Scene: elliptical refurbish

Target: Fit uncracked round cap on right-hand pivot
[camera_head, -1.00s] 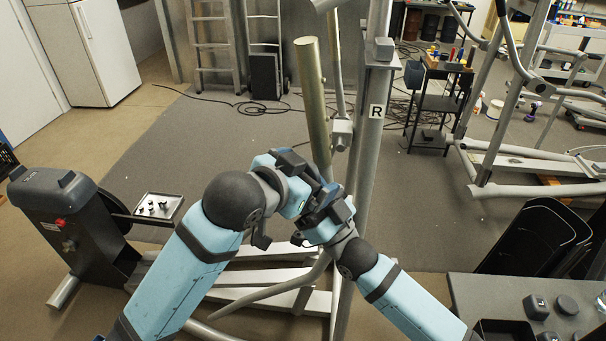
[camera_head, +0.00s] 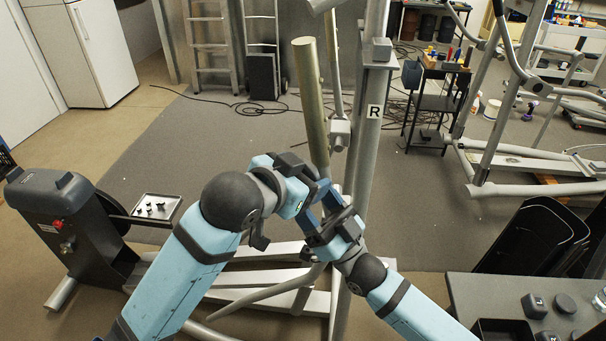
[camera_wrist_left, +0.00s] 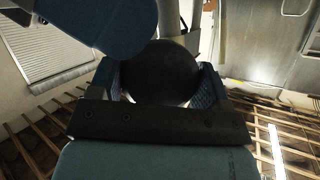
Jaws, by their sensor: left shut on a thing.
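A round black cap (camera_wrist_left: 160,72) sits between the blue pads of my left gripper in the left wrist view. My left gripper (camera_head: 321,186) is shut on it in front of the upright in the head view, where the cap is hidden. I cannot tell whether it is cracked. My right gripper (camera_head: 322,208) is just below and beside the left one, its two blue fingers apart; it appears open. A blue finger also crosses the upper left of the wrist view. The grey upright marked R (camera_head: 374,111) stands behind both grippers. Its pivot is not clearly seen.
A dark round piece (camera_head: 566,304) and a square black piece (camera_head: 535,306) lie on the grey table (camera_head: 480,291) at right. A small tray (camera_head: 171,211) with several black parts is at left. A slanted olive tube (camera_head: 312,105) stands close behind my grippers.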

